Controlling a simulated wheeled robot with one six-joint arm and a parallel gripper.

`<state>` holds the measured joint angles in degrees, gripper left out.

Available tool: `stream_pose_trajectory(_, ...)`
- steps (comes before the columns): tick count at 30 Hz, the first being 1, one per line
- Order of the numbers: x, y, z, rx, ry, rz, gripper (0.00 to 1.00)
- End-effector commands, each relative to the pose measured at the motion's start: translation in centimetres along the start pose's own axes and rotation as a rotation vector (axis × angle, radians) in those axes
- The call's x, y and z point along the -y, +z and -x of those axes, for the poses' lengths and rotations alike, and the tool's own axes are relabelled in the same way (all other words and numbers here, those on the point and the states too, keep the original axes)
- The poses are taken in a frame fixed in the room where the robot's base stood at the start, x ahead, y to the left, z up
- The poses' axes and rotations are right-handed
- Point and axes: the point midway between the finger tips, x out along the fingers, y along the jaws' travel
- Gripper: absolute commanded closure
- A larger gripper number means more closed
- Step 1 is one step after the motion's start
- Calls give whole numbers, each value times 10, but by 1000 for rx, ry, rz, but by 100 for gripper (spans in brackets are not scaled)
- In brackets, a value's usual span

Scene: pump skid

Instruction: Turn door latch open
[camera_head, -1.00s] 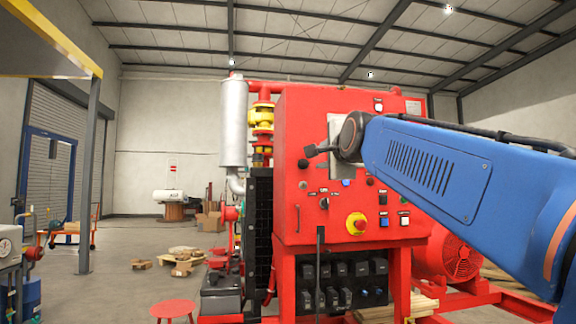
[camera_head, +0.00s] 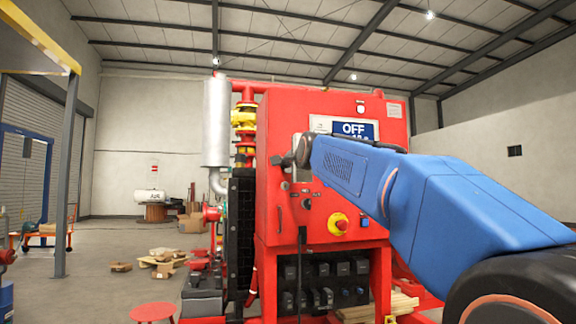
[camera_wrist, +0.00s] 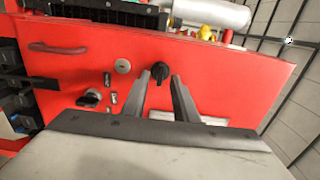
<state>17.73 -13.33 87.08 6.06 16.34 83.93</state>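The door latch is a small black knob (camera_wrist: 160,70) on the red cabinet door (camera_wrist: 235,75). In the wrist view it shows between the two fingertips of my gripper (camera_wrist: 161,76). The fingers stand apart, with a gap on both sides of the latch; I cannot tell whether the tips reach around it or stop just short. In the head view my blue arm reaches in from the right, and my gripper (camera_head: 280,160) is small and dark at the door's left edge. The latch cannot be told apart from it there.
Beside the latch in the wrist view are a round silver lock (camera_wrist: 122,66), a black rotary switch (camera_wrist: 90,98) and a red door handle (camera_wrist: 56,48). In the head view a red-and-yellow emergency stop (camera_head: 338,223) sits lower on the panel. A red stool (camera_head: 152,312) stands on the floor.

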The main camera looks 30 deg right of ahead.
Motion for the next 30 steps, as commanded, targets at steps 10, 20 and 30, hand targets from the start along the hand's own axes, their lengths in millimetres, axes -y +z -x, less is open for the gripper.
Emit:
stream_pose_trajectory(10,0,0,-26,0,0,0,73)
stream_pose_trajectory(20,0,0,-27,0,0,0,83)
stream_pose_trajectory(30,0,0,-27,0,0,12,100)
